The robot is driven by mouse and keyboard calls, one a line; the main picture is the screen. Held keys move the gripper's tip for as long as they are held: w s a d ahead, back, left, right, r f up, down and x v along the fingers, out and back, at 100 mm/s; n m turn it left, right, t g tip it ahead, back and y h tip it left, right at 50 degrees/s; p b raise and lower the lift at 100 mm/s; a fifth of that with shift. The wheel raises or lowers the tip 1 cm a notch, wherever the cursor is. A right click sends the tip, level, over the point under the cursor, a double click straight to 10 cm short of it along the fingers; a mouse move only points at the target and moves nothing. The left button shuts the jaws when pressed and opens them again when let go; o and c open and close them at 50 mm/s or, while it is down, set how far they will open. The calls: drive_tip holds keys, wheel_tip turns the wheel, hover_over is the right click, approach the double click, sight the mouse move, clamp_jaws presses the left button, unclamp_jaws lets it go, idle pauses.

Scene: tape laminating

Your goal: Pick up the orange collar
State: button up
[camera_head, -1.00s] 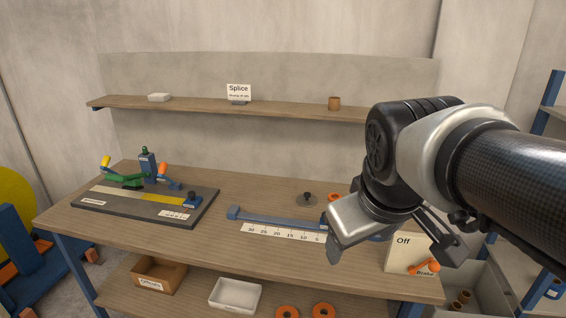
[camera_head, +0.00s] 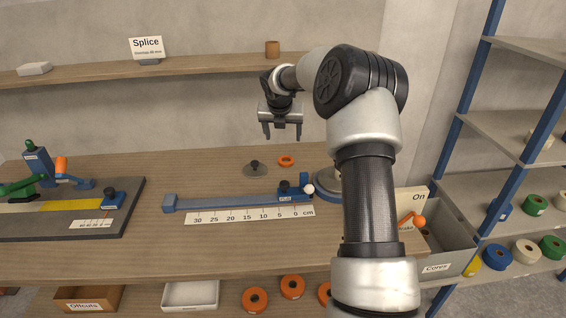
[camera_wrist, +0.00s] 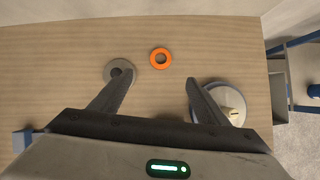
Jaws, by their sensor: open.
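The orange collar (camera_head: 286,161), a small flat ring, lies on the wooden bench near the back. In the wrist view the orange collar (camera_wrist: 160,58) shows whole, just beyond the gap between the fingers. My gripper (camera_head: 283,132) points down and is open and empty, above the bench and apart from the collar. In the wrist view my gripper (camera_wrist: 160,79) has its fingers spread wide.
A grey disc with a dark knob (camera_head: 255,169) lies just left of the collar. A round spindle base (camera_head: 327,186) stands to the right, partly behind my arm. A blue rail with a centimetre scale (camera_head: 240,203) lies in front.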

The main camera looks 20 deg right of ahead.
approach(286, 157)
drive_tip(key=shift+s+a+f, duration=0.1)
drive_tip(key=shift+f, duration=0.35)
drive_tip(key=shift+s+a+f, duration=0.1)
drive_tip(key=shift+a+f, duration=0.05)
drive_tip(key=shift+f, duration=0.3)
drive_tip(key=x, duration=0.4)
drive_tip(key=shift+s+d+f, duration=0.1)
drive_tip(key=shift+s+f, duration=0.15)
drive_tip(key=shift+w+d+f, duration=0.15)
drive_tip(key=shift+w+f, duration=0.1)
drive_tip(key=shift+f, duration=0.15)
drive_tip(key=c, duration=1.1)
